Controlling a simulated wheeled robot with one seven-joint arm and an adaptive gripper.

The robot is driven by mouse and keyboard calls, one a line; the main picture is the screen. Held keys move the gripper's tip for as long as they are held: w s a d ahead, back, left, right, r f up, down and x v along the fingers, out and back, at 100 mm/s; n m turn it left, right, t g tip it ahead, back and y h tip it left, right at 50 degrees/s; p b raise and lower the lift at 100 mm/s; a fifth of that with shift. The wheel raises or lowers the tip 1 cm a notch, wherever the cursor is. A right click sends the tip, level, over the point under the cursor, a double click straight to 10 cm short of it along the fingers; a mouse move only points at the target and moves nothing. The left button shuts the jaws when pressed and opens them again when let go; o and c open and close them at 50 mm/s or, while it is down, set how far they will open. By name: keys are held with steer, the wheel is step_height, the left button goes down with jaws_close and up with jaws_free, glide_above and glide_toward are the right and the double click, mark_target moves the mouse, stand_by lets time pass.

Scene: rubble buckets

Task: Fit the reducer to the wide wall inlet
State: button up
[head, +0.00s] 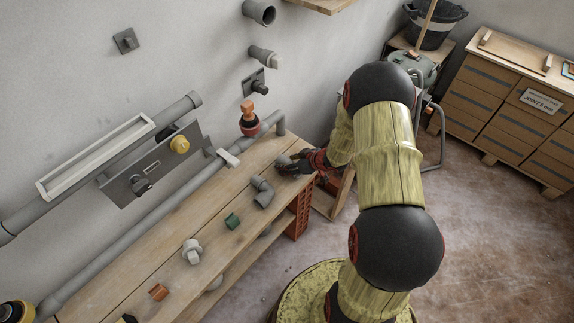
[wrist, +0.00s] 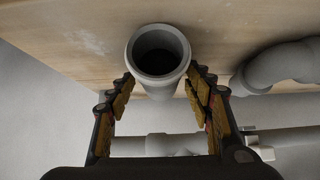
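A grey hollow fitting (wrist: 159,82), which looks like the reducer, has its round mouth facing the wrist camera. My gripper (wrist: 160,84) has one finger on each side of it, close to its sides; whether the pads press on it is unclear. In the head view the fitting (head: 284,160) is at the far end of the wooden bench, just left of my gripper (head: 298,163). Whether it touches the bench is unclear. The wide wall inlet (head: 262,13) is a grey open stub high on the wall at the top. A narrower stub (head: 264,57) sits below it.
On the wooden bench (head: 150,262) lie a grey elbow (head: 262,191), a green piece (head: 232,221), a pale fitting (head: 192,251) and an orange piece (head: 159,292). A grey pipe (head: 130,233) runs along the wall behind. A square-plated fitting (head: 254,82) and an orange-topped part (head: 249,120) project from the wall.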

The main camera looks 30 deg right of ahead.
steer(key=c, duration=1)
steer(key=shift+r, duration=0.45)
steer(key=r, duration=0.1)
steer(key=r+p, duration=0.2)
steer(key=shift+s+a+r, duration=0.15)
steer(key=shift+s+r, duration=0.1)
steer(key=s+a+r+p, duration=0.4)
steer(key=s+a+r, duration=0.2)
steer(key=s, duration=0.6)
step_height(320, 180, up, 3)
steer(key=shift+f+p, duration=0.15)
steer(key=shift+p, duration=0.25)
